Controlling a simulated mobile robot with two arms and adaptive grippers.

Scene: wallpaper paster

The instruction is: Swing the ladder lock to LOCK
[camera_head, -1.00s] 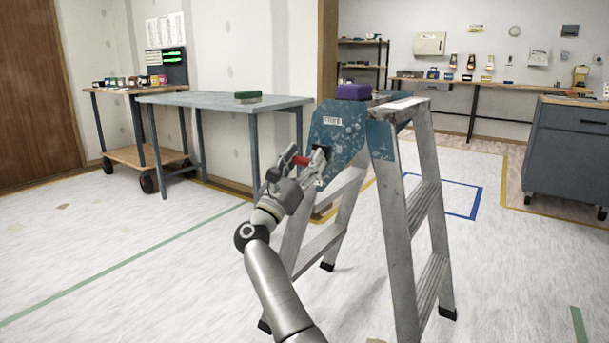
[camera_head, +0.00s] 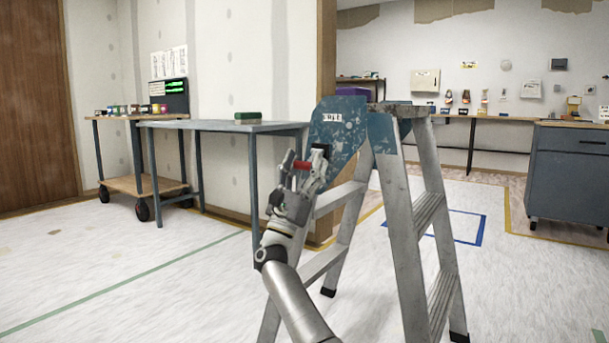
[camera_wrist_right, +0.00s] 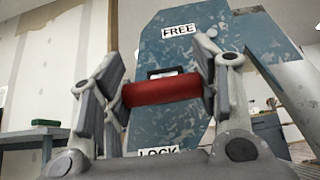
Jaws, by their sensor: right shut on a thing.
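The stepladder (camera_head: 425,200) stands open in front of me, with a worn blue side plate (camera_head: 345,118) at its top. My right gripper (camera_head: 304,170) is at the plate's lower left and is shut on the red handle (camera_head: 302,165) of the lock. In the right wrist view the red handle (camera_wrist_right: 160,90) lies roughly level between the two fingers of my gripper (camera_wrist_right: 165,82). The FREE label (camera_wrist_right: 179,30) is above it and the LOCK label (camera_wrist_right: 158,151) below it, partly hidden by my gripper. My left gripper is out of view.
A blue-grey table (camera_head: 225,125) with a green block (camera_head: 247,115) stands to the left, beside a wheeled wooden cart (camera_head: 140,181). A grey cabinet (camera_head: 572,175) stands at the right, and a long bench at the back. The floor left of the ladder is clear.

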